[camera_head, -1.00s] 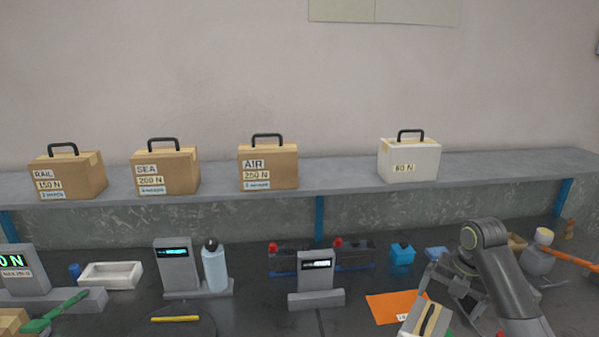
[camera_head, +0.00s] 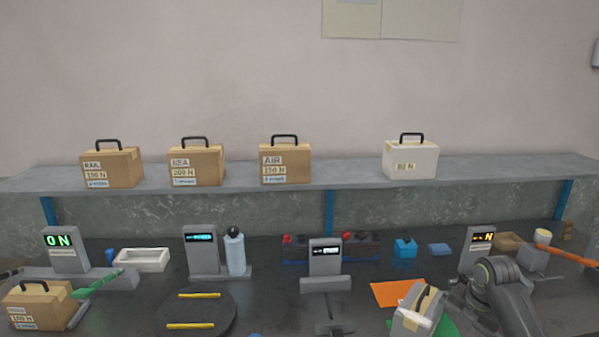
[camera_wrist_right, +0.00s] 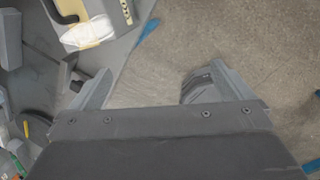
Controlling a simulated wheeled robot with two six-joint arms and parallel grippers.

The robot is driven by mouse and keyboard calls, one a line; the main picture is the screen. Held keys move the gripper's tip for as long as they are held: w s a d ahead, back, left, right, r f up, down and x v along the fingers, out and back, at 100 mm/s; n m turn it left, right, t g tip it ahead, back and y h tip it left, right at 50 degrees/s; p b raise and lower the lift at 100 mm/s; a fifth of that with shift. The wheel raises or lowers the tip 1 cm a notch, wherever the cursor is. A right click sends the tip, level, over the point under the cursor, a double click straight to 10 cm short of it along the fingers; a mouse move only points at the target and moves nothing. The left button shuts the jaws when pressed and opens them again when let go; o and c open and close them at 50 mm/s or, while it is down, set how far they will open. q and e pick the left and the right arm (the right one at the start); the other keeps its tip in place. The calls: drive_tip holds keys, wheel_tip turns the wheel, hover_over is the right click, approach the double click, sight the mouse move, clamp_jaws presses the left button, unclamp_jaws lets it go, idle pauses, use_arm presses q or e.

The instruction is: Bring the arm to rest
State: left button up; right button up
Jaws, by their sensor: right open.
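My right arm (camera_head: 505,290) is folded low at the right end of the dark bench in the head view. Its gripper shows in the right wrist view (camera_wrist_right: 150,88), with its two fingers apart and nothing between them. Beyond the fingers is a mottled grey surface. A white box with yellow tape (camera_wrist_right: 88,22) shows at the top left of that view, apart from the fingers. My left gripper is not clearly seen.
A pale box (camera_head: 408,321) stands near my right arm, by an orange sheet (camera_head: 392,293). Labelled cartons and a white case (camera_head: 411,160) stand on the shelf (camera_head: 340,176). A carton (camera_head: 38,308), a black disc (camera_head: 198,316) and several display stands crowd the bench.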

drive_tip(key=s+d+f+m, duration=0.1)
drive_tip(key=s+f+m, duration=0.45)
drive_tip(key=f, duration=0.65)
drive_tip(key=s+f+m+h, duration=0.1)
drive_tip(key=s+f+m, duration=0.5)
drive_tip(key=f, duration=0.6)
drive_tip(key=s+d+f+m, duration=0.1)
drive_tip(key=s+f+m, duration=0.45)
drive_tip(key=f, duration=0.75)
drive_tip(key=s+a+f+m, duration=0.2)
drive_tip(key=s+f+m, duration=0.1)
drive_tip(key=s, duration=0.8)
drive_tip(key=s+a+f+m, duration=0.3)
drive_tip(key=s+f, duration=0.3)
drive_tip(key=s, duration=0.6)
drive_tip(key=s+a+f+m+b, duration=0.1)
drive_tip(key=s+a+f+m, duration=0.2)
drive_tip(key=s, duration=0.8)
wheel_tip(320, 180, down, 2)
drive_tip(key=shift+s+f+g+h, duration=0.1)
drive_tip(key=shift+s+g+h, duration=0.2)
